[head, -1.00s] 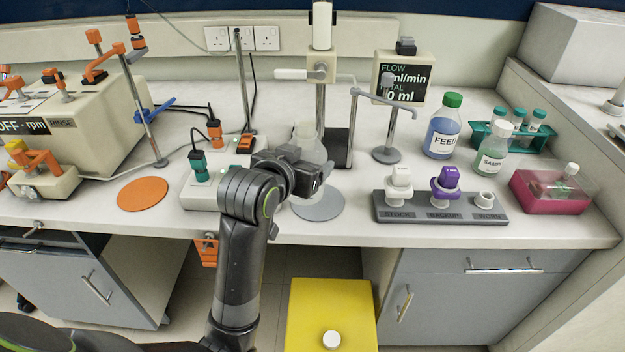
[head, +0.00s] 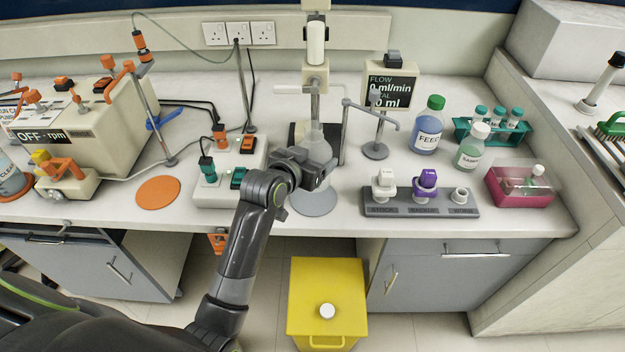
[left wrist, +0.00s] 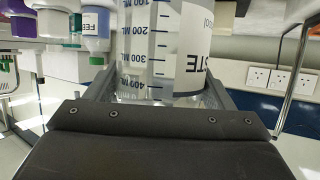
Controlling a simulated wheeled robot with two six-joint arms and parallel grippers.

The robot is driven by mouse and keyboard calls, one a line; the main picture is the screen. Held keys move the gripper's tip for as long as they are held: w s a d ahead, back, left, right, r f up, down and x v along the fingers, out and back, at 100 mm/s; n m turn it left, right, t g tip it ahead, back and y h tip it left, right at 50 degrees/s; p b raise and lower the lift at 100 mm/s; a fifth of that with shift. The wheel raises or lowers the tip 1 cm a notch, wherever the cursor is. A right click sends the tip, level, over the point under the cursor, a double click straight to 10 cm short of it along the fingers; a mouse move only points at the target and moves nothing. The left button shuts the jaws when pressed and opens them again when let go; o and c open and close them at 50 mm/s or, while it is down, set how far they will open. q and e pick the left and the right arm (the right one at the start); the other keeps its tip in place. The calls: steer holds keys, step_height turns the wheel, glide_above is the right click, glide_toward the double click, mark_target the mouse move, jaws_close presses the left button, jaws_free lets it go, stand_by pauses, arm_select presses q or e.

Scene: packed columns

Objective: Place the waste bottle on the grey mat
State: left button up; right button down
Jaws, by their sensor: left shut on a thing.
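The waste bottle (head: 314,137) is clear and upright, and my left gripper partly covers it in the head view. In the left wrist view the bottle (left wrist: 165,50) shows volume marks and a white label ending in "STE". My left gripper (head: 322,170) is shut on it, with a finger on each side. The grey mat (head: 316,208) is a round disc on the bench, right below the gripper and bottle. The bottle's base is hard to make out, so I cannot tell whether it touches the mat. My right gripper is not in view.
A stand (head: 316,75) rises behind the bottle, with a thin tap post (head: 345,130) close on the right. The grey cap rack (head: 420,208) stands to the right. A switch box (head: 215,190) and an orange mat (head: 158,192) lie to the left.

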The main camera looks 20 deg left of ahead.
arm_select(q)
steer(key=shift+f, duration=3)
steer(key=shift+f, duration=0.15)
steer(key=o, duration=1.3)
steer(key=shift+r, duration=0.25)
steer(key=v, duration=1.2)
